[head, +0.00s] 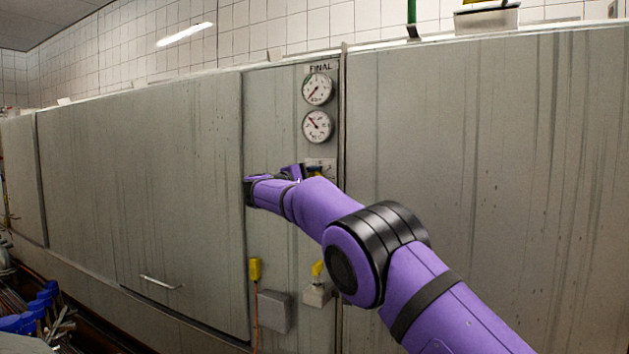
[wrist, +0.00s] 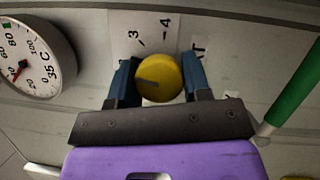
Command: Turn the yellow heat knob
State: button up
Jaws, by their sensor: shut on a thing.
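The yellow heat knob (wrist: 164,72) is round, with a dark pointer mark on its face, and sits on the grey panel in the wrist view. My gripper (wrist: 157,70) has its two blue fingers shut on the knob, one on each side. A label plate (wrist: 145,28) behind the knob shows the digits 3 and 4; the rest of the scale is hidden by the knob and fingers. In the head view, my purple arm reaches to the panel below the gauges and largely covers the knob.
Two round gauges (head: 317,88) (head: 317,127) sit above the knob under a FINAL label. Below are a yellow plug-like part (head: 255,269) on a red cable, a grey box (head: 275,312) and a yellow-handled fitting (head: 317,269). A green bar (wrist: 296,92) crosses the wrist view's right.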

jog(key=shift+m+g, duration=0.4)
jog(key=shift+m, duration=0.7)
jog(key=o, duration=0.9)
jog(key=v, duration=1)
jog(key=shift+s+a+r, duration=0.1)
jog(key=shift+s+a, duration=0.15)
jog(key=shift+s, duration=0.05)
jog(key=shift+s, duration=0.1)
